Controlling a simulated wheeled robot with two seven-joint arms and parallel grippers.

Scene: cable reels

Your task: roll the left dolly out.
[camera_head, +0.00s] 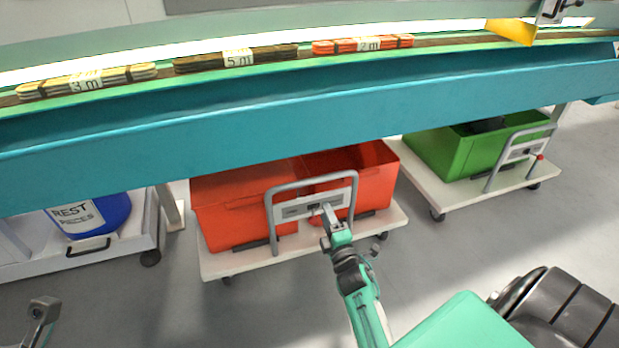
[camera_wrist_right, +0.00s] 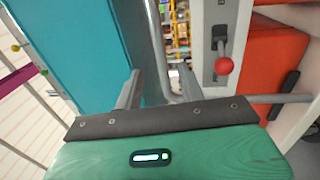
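A dolly with a white deck (camera_head: 235,262) carries red bins (camera_head: 230,205) and stands under the conveyor, left of a dolly (camera_head: 460,195) with a green bin (camera_head: 450,150). Its grey loop handle (camera_head: 272,225) bears a pale plate. My right gripper (camera_head: 326,212) is at the handle's plate. In the right wrist view its fingers (camera_wrist_right: 158,85) are apart, with a handle bar (camera_wrist_right: 158,45) showing between them and gaps beside it. A red-knobbed lever (camera_wrist_right: 224,66) is just right of the fingers. Part of my left gripper (camera_head: 42,310) shows at the lower left, its opening unclear.
A teal conveyor (camera_head: 250,125) crosses above, bearing labelled cable bundles (camera_head: 235,57). A blue tub (camera_head: 95,215) marked REST PIECES sits on a low wheeled base (camera_head: 110,250) at left. The grey floor (camera_head: 180,310) in front is clear, apart from my own body at lower right.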

